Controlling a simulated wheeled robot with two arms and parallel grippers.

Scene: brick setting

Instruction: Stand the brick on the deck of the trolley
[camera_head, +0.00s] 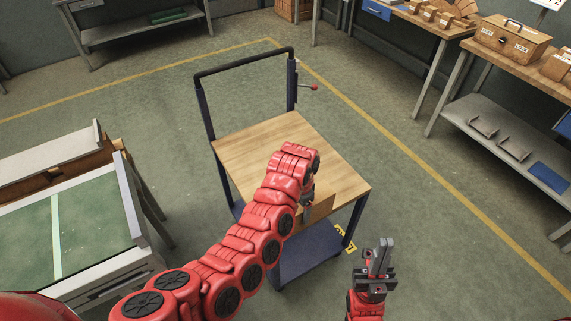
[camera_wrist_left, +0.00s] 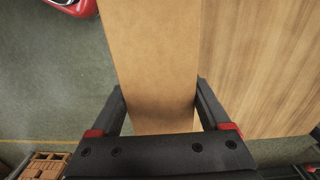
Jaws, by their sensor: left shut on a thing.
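The trolley has a light wood deck (camera_head: 250,145) and a dark blue push handle at its far side. My left gripper (camera_head: 308,198) is over the deck's near right part, partly hidden by my own red arm. It is shut on the tan brick (camera_head: 322,207), which shows only in part. In the left wrist view the brick (camera_wrist_left: 157,60) runs long between the two fingers (camera_wrist_left: 160,108), with the deck (camera_wrist_left: 262,65) on its right and floor on its left. I cannot tell whether the brick touches the deck.
A green-topped table (camera_head: 90,225) stands to the left. A workbench (camera_head: 520,70) with a wooden box (camera_head: 510,42) and small blocks stands at the right. The trolley's lower blue shelf (camera_head: 305,250) shows beneath. Yellow-lined floor around the trolley is clear. The visible deck is otherwise empty.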

